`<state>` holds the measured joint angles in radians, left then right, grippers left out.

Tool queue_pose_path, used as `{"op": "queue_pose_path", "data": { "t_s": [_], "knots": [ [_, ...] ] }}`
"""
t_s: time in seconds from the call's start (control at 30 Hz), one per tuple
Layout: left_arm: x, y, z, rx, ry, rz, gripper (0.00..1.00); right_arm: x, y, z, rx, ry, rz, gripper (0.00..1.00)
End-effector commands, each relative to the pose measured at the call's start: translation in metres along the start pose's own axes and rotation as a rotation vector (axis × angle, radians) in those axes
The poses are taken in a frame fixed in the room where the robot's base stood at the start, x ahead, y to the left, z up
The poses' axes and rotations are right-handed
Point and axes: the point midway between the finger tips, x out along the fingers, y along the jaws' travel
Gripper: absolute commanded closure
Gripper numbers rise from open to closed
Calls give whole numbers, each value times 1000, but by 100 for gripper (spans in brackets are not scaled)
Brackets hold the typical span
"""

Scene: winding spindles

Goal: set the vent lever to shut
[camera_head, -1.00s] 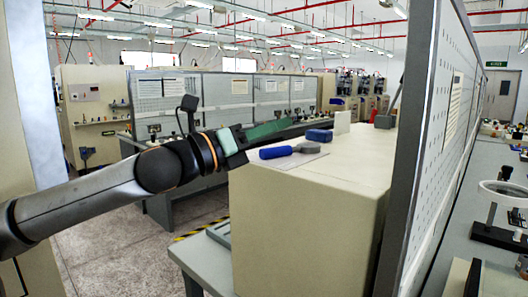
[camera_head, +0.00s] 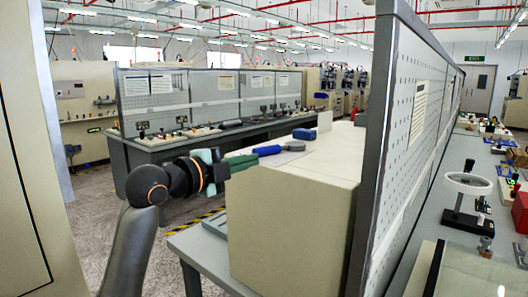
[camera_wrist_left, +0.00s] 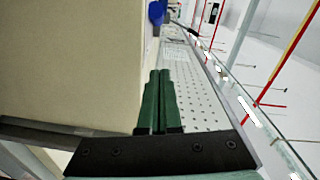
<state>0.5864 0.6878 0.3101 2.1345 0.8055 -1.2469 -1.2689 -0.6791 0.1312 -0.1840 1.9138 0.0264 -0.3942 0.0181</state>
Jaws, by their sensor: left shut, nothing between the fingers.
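A lever with a blue handle (camera_head: 267,151) and a grey hub (camera_head: 294,146) lies on the top of the cream cabinet (camera_head: 300,205), its handle pointing left in the head view. I cannot read any shut or open marking by it. My left gripper (camera_head: 256,158) has green fingers that are together and empty, at the cabinet's left top edge, close to the handle's end. I cannot tell whether they touch it. In the left wrist view the closed fingers (camera_wrist_left: 160,75) point along the cabinet's side, and a blue part (camera_wrist_left: 157,12) shows beyond them. My right gripper is not in view.
A blue block (camera_head: 304,134) and a white upright block (camera_head: 325,121) stand farther back on the cabinet. A perforated panel (camera_head: 400,110) rises along the cabinet's right side. A grey bench (camera_head: 200,250) lies under the cabinet, with open floor to the left.

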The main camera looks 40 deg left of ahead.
Motion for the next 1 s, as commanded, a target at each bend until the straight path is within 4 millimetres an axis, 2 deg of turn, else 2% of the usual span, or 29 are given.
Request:
{"op": "queue_pose_path", "data": {
  "t_s": [0.47, 0.53, 0.7, 1.0],
  "knots": [
    [94, -3, -3, 0, 3, 0, 100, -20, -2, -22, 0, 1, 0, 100],
    [96, -3, 11, 1, -2, -1, 100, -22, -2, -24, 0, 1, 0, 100],
    [100, -2, 30, 4, 0, -1, 100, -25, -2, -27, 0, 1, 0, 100],
    [101, -1, 38, 7, 1, -3, 100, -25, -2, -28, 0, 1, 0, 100]
  ]
}}
